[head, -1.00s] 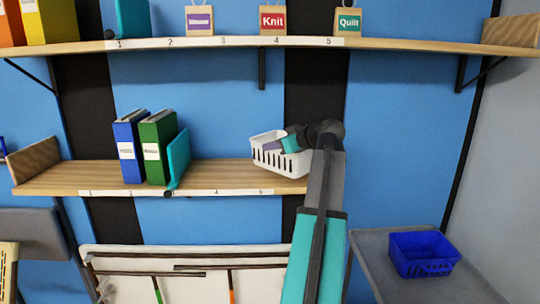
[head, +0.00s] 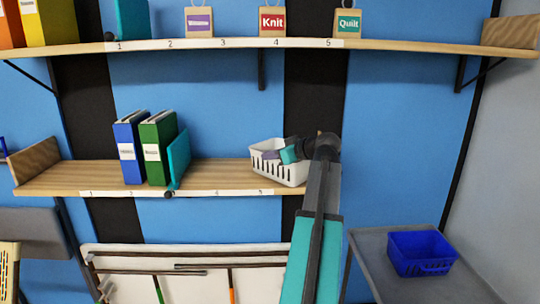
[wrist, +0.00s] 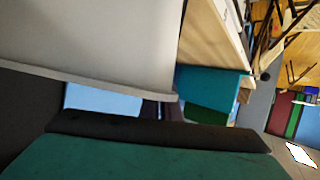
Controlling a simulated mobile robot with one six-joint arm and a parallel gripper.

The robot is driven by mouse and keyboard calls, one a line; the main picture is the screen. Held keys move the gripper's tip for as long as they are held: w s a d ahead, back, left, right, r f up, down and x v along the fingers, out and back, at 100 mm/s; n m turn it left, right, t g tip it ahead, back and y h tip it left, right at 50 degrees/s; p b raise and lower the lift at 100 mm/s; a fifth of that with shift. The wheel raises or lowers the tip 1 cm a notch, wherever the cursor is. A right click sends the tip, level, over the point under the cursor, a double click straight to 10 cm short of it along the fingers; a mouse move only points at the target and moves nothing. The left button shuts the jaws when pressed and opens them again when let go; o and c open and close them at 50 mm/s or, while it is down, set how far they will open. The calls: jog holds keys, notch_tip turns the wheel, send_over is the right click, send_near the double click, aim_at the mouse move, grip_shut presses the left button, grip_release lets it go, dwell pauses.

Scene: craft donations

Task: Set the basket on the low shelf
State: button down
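The white slotted basket (head: 279,172) is at the right end of the low shelf (head: 220,176), upright, with its base close to the shelf's front edge. I cannot tell whether its base touches the board. My gripper (head: 290,154) reaches in from the right at the basket's rim and appears shut on it. Purple and teal patches show at the basket's top; I cannot tell whether they are contents. In the wrist view, a pale wall with a rim, likely the basket (wrist: 100,45), fills the upper left above my dark finger. The fingertips are largely hidden.
Blue and green binders (head: 155,148) and a teal bookend (head: 180,157) stand on the low shelf's left half. Bare board lies between them and the basket. The upper shelf (head: 400,47) holds tagged bags. A blue basket (head: 420,253) sits on a grey cart at lower right.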

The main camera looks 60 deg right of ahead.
jog(key=c, duration=2.4)
grip_release()
jog(key=shift+f, duration=0.15)
jog(key=shift+c, duration=0.2)
jog(key=o, duration=0.4)
jog(key=shift+o, duration=0.2)
jog(key=shift+r, duration=0.25)
jog(key=shift+s, duration=0.4)
jog(key=b+v, duration=0.2)
jog(key=v, duration=0.9)
jog(key=shift+r, duration=0.15)
jog(key=shift+a, duration=0.15)
